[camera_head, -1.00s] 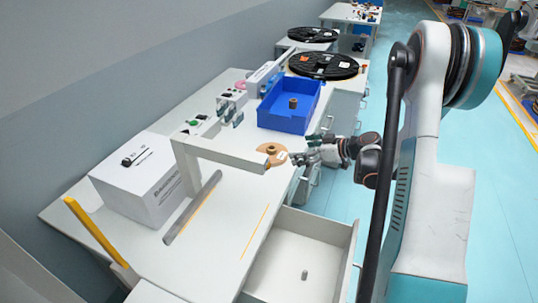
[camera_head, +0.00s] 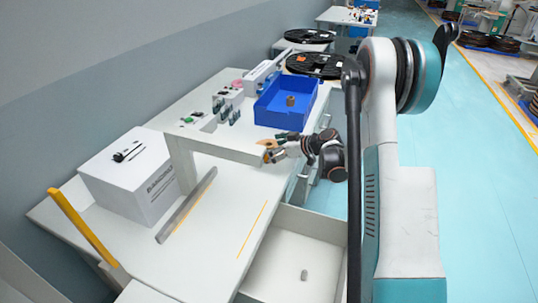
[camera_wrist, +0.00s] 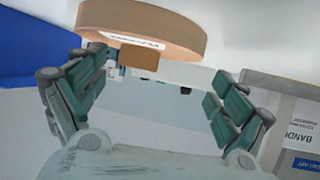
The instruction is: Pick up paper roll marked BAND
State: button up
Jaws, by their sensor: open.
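A flat brown paper roll (camera_wrist: 175,27) with a white label is at the top of the wrist view. The label lettering is too blurred and oblique to read surely. A small brown core (camera_wrist: 139,60) sticks out from the roll, between the spread green fingers. My gripper (camera_wrist: 158,75) is open, with nothing visibly clamped. In the head view, my gripper (camera_head: 274,146) is at the table's right edge beside the roll (camera_head: 267,142), which is mostly hidden behind the fingers. Contact between fingers and roll cannot be told.
A blue bin (camera_head: 262,112) holding a brown cylinder (camera_head: 291,100) is just behind my gripper. An open drawer (camera_head: 290,250) juts out below. Black reels (camera_head: 315,65) lie farther back.

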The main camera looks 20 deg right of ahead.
jog(key=shift+w+a+f, duration=0.1)
jog(key=shift+w+f, duration=0.05)
jog(key=shift+w, duration=0.05)
jog(key=shift+s, duration=0.15)
jog(key=c, duration=2.1)
jog(key=shift+r, duration=0.2)
